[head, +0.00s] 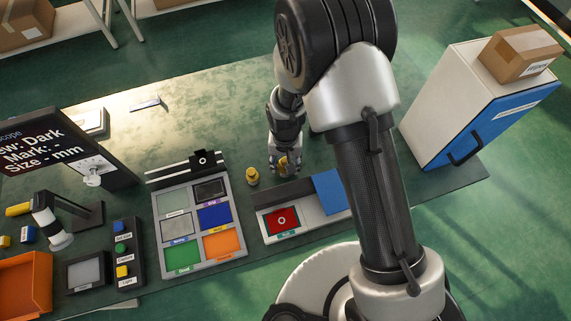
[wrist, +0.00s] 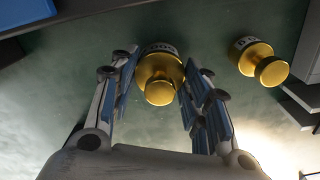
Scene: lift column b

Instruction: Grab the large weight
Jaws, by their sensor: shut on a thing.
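A gold knobbed weight (wrist: 161,72) sits between the two fingers of my gripper (wrist: 158,85) in the wrist view, with a finger against each side. In the head view my gripper (head: 285,168) points down at the table, and part of the held gold weight (head: 283,162) shows between its fingers. A second gold weight (head: 252,176) stands upright on the table just left of my gripper. It also shows at the right in the wrist view (wrist: 257,62), apart from the fingers. The held weight looks somewhat larger there, but it may be nearer.
A tray of coloured compartments (head: 203,262) lies left of the second weight. A scale-like device with a red pad (head: 270,226) and a blue panel (head: 331,191) is in front of my gripper. A white cabinet (head: 447,95) stands at the right. The table's back is mostly clear.

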